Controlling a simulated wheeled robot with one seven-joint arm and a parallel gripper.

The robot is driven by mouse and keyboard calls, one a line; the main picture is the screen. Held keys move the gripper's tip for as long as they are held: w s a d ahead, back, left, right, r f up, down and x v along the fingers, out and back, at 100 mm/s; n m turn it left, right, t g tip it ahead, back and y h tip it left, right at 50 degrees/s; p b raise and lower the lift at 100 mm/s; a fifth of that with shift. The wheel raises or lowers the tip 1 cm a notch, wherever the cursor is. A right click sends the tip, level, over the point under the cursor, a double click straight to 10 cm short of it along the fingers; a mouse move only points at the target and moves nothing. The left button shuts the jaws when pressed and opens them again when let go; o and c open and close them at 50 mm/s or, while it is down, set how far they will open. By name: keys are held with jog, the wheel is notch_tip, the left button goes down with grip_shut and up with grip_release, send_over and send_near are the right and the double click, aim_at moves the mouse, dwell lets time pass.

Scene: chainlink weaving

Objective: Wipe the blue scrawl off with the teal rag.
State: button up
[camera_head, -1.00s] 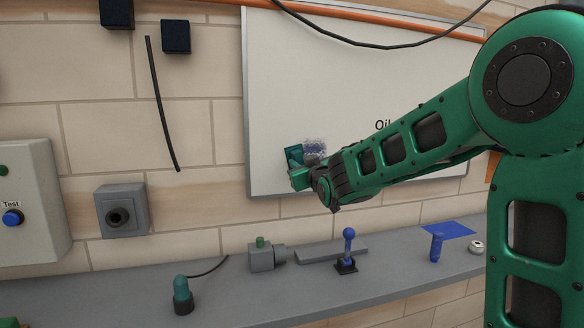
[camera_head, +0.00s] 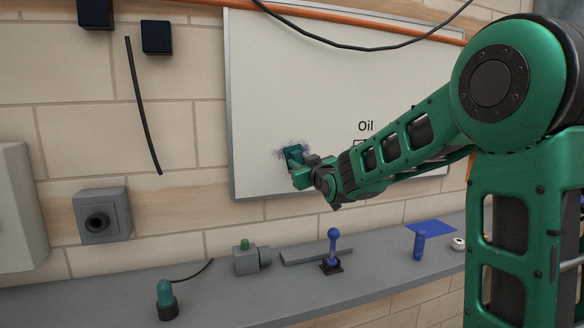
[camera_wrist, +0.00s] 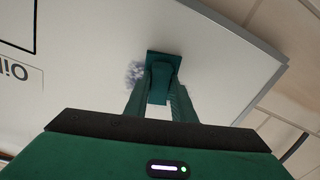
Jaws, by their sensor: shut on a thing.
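The teal rag (camera_head: 293,153) is held by my gripper (camera_head: 299,171) against or very near the whiteboard (camera_head: 290,80), low on its left part. In the wrist view the rag (camera_wrist: 164,62) is a dark teal block between the two fingers of my gripper (camera_wrist: 160,90), which is shut on it. The blue scrawl (camera_head: 307,150) shows as a faint smudge around the rag, partly hidden by it. In the wrist view the scrawl (camera_wrist: 135,74) lies just left of the rag. I cannot tell whether the rag touches the board.
The word "Oil" (camera_head: 365,126) is on the board to the right. A grey shelf (camera_head: 220,300) below carries a blue-knobbed lever (camera_head: 332,245), a teal-topped lamp (camera_head: 166,300), a grey block with green button (camera_head: 246,260) and a blue cylinder (camera_head: 419,246). A cable (camera_head: 350,46) hangs across the board.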

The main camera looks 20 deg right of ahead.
jog(key=shift+d, duration=2.85)
jog(key=shift+a, duration=7)
jog(key=shift+r, duration=1.4)
jog(key=shift+d, duration=3.75)
jog(key=shift+d+f, duration=0.1)
jog(key=shift+d, duration=3.1)
